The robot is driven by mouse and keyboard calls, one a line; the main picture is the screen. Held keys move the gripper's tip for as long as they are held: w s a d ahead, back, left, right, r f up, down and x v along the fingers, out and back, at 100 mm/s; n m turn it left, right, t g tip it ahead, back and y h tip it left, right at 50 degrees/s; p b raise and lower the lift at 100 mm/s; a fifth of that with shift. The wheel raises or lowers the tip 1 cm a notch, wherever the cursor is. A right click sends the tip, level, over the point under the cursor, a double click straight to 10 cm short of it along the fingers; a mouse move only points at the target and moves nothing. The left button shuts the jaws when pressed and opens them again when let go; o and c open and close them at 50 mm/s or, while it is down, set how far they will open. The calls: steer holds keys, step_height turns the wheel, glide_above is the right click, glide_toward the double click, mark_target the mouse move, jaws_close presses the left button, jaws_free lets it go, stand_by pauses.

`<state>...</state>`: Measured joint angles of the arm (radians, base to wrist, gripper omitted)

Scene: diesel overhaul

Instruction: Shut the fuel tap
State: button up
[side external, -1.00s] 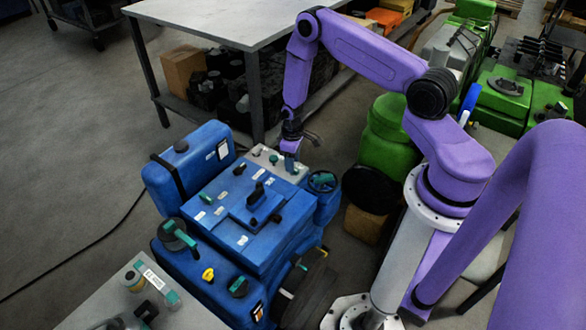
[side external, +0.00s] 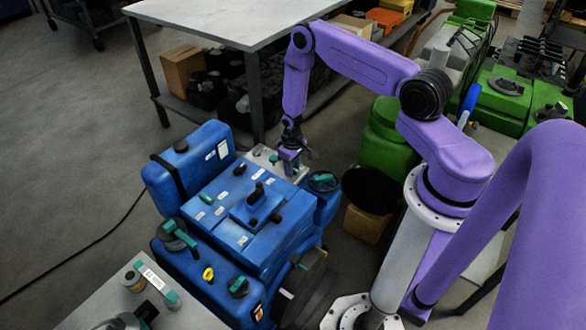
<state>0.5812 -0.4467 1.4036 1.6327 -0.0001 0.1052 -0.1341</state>
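The blue diesel engine (side external: 213,181) stands at centre left, with a light grey panel (side external: 262,152) at its far top corner. Small teal and dark fittings sit on this panel, one of them a teal piece (side external: 273,158) just left of my gripper. No part is clearly marked as the fuel tap, and I cannot tell which fitting it is. My gripper (side external: 290,166) points down at the right part of the panel. Its fingers are too small and dark to show whether they are open, or whether they touch a fitting.
A teal-topped round part (side external: 323,181) is close to the right of my gripper. A yellow knob (side external: 208,273) and teal handles are on the engine's near side. A grey table (side external: 225,22) stands behind; a green machine (side external: 505,100) stands at the back right.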

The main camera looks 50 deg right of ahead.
jaws_close()
steer(key=n, duration=0.3)
steer(key=shift+n, duration=0.9)
